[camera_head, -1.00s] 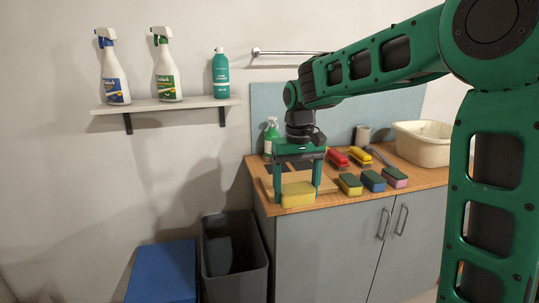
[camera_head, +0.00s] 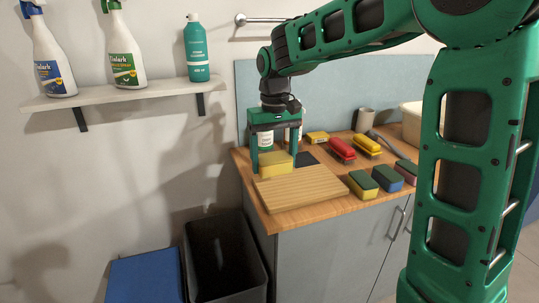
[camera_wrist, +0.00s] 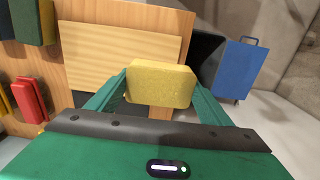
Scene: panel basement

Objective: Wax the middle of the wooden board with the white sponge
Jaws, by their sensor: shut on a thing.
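My gripper (camera_head: 275,162) is shut on a yellow sponge (camera_head: 276,165), which also shows between the fingers in the wrist view (camera_wrist: 160,83). The held sponge looks yellow, and I see no white sponge. The light wooden board (camera_head: 305,190) lies flat at the front left of the counter, and it also shows in the wrist view (camera_wrist: 115,58). The sponge is at the board's back left part in the head view; I cannot tell whether it touches the board.
Green-topped sponges (camera_head: 362,184) stand right of the board. Red (camera_head: 341,149) and yellow (camera_head: 367,144) brushes lie behind them. A dark pad (camera_head: 306,158) lies behind the board. A spray bottle (camera_head: 265,138) stands behind my gripper. A bin (camera_head: 225,262) is below the counter's left edge.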

